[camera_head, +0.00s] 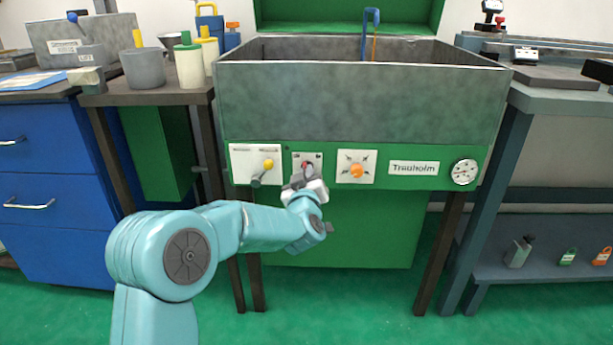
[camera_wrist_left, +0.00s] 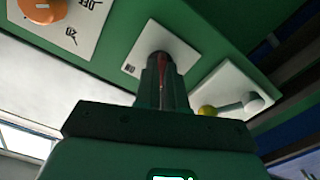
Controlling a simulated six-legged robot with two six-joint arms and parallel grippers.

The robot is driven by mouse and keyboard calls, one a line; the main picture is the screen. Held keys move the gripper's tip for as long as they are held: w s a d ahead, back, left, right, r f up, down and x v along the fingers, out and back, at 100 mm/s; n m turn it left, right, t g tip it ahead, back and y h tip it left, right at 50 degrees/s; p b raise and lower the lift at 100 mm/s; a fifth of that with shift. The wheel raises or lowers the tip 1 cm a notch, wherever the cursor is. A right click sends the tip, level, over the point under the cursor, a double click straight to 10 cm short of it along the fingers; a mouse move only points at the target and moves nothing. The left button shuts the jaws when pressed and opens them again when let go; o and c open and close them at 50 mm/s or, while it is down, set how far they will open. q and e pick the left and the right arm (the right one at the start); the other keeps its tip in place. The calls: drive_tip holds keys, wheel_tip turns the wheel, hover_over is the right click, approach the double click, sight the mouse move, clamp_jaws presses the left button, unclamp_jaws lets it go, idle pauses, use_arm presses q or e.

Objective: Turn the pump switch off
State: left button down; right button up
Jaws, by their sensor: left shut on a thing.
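My left gripper (camera_head: 305,180) reaches the front panel of the grey sink cabinet from below. It is shut on a small red switch lever (camera_wrist_left: 162,63) on the middle white plate (camera_head: 309,157). The fingers hide most of the lever, so its position cannot be told. In the left wrist view the gripper (camera_wrist_left: 161,78) points straight at this plate, with the red lever between its fingers. The plate's small lettering is too small to read, so I cannot confirm that it is the pump switch. My right gripper is not in view.
An orange knob (camera_head: 357,171) sits on the plate to the right. A round gauge (camera_head: 464,172) is at the panel's right end. The floor before the cabinet is clear.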

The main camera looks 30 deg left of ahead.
use_arm(q)
drive_tip(key=shift+n, duration=0.6)
drive_tip(key=shift+r, duration=0.1)
drive_tip(key=c, duration=1.2)
unclamp_jaws()
drive_tip(key=p+v, duration=0.3)
drive_tip(key=v, duration=1.3)
drive_tip(key=shift+s+p, duration=0.25)
drive_tip(key=shift+p, duration=0.05)
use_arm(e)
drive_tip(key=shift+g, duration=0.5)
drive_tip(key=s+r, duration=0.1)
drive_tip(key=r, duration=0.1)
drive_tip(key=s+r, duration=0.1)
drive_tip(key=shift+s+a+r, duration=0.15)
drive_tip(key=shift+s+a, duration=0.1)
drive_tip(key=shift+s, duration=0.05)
